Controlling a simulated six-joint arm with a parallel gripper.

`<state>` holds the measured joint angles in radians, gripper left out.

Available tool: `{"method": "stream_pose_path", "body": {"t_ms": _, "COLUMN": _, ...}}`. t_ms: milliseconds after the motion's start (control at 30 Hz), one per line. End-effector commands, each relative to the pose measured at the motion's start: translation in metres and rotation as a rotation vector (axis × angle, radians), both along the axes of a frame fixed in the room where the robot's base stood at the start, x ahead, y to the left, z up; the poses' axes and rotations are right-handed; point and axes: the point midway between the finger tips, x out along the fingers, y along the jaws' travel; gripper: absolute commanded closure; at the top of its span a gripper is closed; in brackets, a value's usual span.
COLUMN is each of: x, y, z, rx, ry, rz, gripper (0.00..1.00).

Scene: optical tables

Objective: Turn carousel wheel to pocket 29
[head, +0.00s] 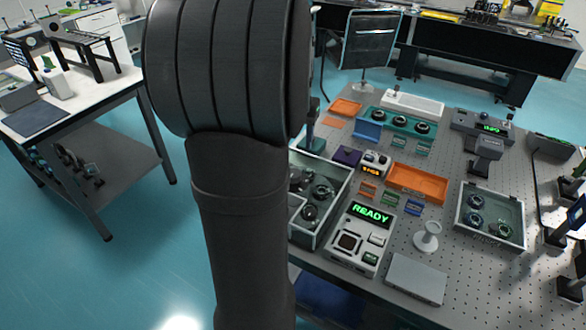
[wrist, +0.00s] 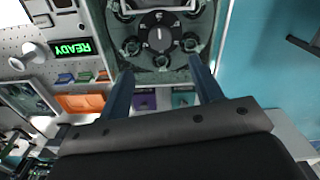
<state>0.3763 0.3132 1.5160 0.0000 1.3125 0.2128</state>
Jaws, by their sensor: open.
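The carousel wheel (wrist: 160,36) is a dark disc with a pale mark on its hub and several round pockets around it. It lies in a grey-green open box at the top of the wrist view. In the head view the box (head: 322,229) is partly hidden behind my arm. My gripper (wrist: 160,67) is open and empty in the wrist view, its two fingers apart and pointing toward the wheel's near edge. I cannot tell its height above the wheel. The pocket numbers are too small to read. The head view hides the gripper.
A control box with a green READY display (head: 370,213) stands beside the carousel box. An orange tray (head: 418,181), a white pedestal (head: 428,237) and a clear-sided box of round parts (head: 490,214) stand on the perforated table. Floor lies to the left.

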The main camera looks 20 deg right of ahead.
Motion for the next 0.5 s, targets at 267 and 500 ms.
{"method": "stream_pose_path", "body": {"t_ms": 267, "x": -0.001, "y": 0.0, "z": -0.062, "rx": 0.001, "ry": 0.003, "rz": 0.0, "gripper": 0.41}}
{"method": "stream_pose_path", "body": {"t_ms": 500, "x": 0.0, "y": 0.0, "z": -0.099, "rx": 0.001, "ry": 0.001, "rz": -0.001, "gripper": 0.41}}
